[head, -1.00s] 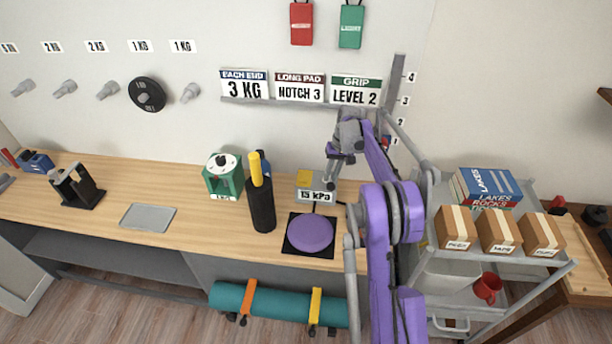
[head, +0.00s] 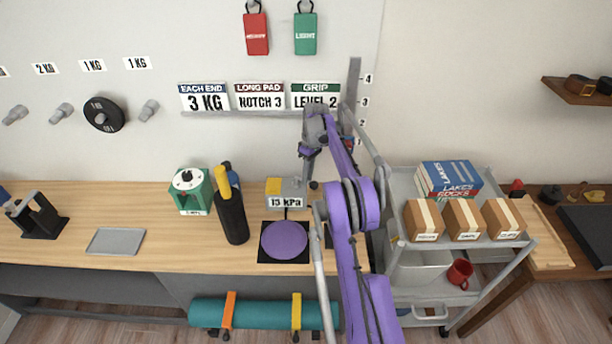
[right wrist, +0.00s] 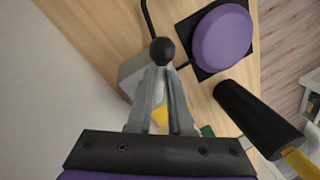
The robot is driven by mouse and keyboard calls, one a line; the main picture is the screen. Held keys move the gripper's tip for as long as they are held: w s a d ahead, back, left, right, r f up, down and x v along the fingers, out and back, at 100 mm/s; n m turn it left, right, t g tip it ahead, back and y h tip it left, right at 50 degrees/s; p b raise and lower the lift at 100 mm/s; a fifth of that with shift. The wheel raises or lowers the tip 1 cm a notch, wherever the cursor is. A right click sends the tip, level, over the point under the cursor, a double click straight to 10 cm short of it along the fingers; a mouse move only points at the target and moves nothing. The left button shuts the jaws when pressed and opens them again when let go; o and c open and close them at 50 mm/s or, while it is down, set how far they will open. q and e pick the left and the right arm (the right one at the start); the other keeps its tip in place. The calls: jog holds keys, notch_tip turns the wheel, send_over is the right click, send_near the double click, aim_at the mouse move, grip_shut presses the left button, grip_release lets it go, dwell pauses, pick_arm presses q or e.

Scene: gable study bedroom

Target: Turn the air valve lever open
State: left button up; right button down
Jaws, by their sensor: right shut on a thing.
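The air valve unit is a small grey box with a yellow block on top (head: 274,187) and a kPa display on its front, on the bench. A black ball knob (right wrist: 162,51), apparently the lever's end, shows in the right wrist view. My right gripper (right wrist: 160,75) has its fingers together at this knob, over the grey box (right wrist: 135,72). In the head view the right gripper (head: 304,176) points down at the box's right side, small and partly hidden by its own wrist. The lever's angle is hard to tell. My left gripper is not in view.
A round purple pad (head: 284,240) sits in front of the box. A black cylinder with a yellow top (head: 231,217) and a green device (head: 191,192) stand to its left. A grey cart (head: 400,255) with boxes stands right of the bench.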

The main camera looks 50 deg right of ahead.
jog(key=shift+d+n, duration=0.1)
jog(key=shift+n, duration=0.2)
jog(key=c, duration=0.8)
grip_release()
jog(key=shift+c, duration=0.2)
notch_tip(320, 180, up, 7)
jog(key=d+p, duration=0.1)
jog(key=shift+w+d+r, duration=0.2)
